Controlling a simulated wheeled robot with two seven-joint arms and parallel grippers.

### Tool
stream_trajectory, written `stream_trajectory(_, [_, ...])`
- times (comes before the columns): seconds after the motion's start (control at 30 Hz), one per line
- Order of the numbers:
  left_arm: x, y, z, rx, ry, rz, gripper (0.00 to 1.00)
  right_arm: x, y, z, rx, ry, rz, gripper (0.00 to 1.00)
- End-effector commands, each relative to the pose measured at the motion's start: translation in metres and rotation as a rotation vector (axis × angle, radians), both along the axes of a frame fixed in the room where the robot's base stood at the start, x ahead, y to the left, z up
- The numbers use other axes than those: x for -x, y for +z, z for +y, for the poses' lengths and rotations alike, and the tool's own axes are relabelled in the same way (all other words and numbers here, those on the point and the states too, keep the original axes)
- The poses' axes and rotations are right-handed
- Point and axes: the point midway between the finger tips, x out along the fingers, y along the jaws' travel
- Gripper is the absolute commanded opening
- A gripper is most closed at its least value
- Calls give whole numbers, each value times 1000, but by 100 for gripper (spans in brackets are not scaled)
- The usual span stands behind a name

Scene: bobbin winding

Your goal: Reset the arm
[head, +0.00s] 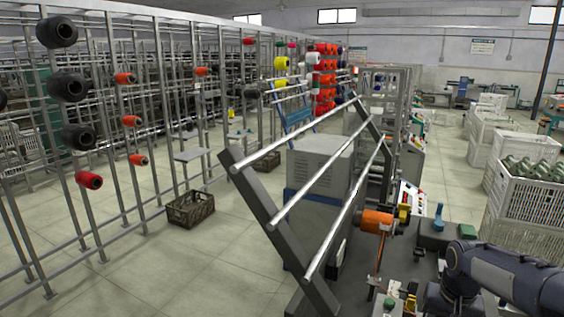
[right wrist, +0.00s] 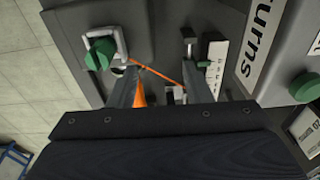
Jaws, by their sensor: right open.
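My right arm (head: 500,272) reaches in from the lower right of the head view, beside the winding machine. In the right wrist view my right gripper (right wrist: 160,72) is open, with its two fingers apart over the dark machine top. Nothing is clearly held between them. An orange strand runs across the gap, and an orange piece (right wrist: 139,96) shows partly hidden by the left finger. In the head view an orange bobbin (head: 376,221) sits on the machine, apart from my arm. My left gripper is not in view.
Green knobs (right wrist: 99,54) and (right wrist: 304,87) stand on the machine near my right gripper. A slanted rail frame (head: 300,170) stands left of the machine. White crates (head: 530,185) stack at the right. A dark crate (head: 190,209) sits on open floor.

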Motion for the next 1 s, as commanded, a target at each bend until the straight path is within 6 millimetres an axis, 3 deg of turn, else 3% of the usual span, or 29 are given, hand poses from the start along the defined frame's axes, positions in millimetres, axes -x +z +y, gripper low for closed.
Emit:
stream_trajectory(0.37, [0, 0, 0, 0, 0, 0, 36, 28, 25, 25, -57, 47, -71, 45])
stream_trajectory(0.57, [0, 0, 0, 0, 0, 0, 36, 58, 45, 50, -107, 96, -139, 45])
stream_trajectory(0.8, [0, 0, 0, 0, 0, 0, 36, 119, 66, 98, -183, 199, -273, 45])
stream_trajectory(1.0, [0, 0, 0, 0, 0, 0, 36, 184, 63, 149, -232, 314, -410, 45])
